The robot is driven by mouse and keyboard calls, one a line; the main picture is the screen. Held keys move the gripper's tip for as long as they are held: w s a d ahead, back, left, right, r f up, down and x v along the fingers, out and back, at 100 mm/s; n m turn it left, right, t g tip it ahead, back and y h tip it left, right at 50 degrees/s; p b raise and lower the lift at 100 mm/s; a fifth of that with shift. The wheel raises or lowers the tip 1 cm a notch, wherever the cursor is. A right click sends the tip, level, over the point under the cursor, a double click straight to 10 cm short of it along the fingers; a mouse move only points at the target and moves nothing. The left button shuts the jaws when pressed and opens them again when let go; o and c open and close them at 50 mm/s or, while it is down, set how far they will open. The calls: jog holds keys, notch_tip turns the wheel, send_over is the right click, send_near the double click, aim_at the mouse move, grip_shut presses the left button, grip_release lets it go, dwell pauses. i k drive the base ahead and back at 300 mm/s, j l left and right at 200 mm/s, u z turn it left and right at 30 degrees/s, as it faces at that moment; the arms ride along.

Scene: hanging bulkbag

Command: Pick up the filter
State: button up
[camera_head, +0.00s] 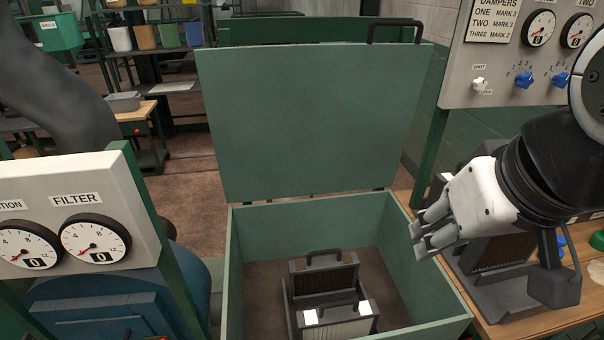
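Two filter-like units with top handles stand inside an open green box. The back one (325,279) has a dark face. The front one (340,325) has a pale pleated face and white corner patches, and is cut by the lower frame edge. Another dark, grey-framed unit (497,252) lies on the wooden bench at right, partly hidden behind my gripper. My gripper (428,238) is above the box's right wall, pointing left, apart from the units in the box. Its fingers look close together, but the gap between them is unclear.
The green box (250,232) has its lid (310,125) raised at the back. A gauge panel labelled FILTER (75,225) stands at left. A dampers panel (520,60) with blue knobs is at upper right. Shelves with bins are far behind.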

aim_at(308, 276)
jog(key=j+z, duration=0.45)
jog(key=k+j+z, duration=0.2)
jog(key=z, duration=0.25)
jog(key=k+j+z, duration=0.2)
jog(key=j+z, duration=0.25)
jog(key=j+u, duration=0.1)
jog(key=u, duration=0.8)
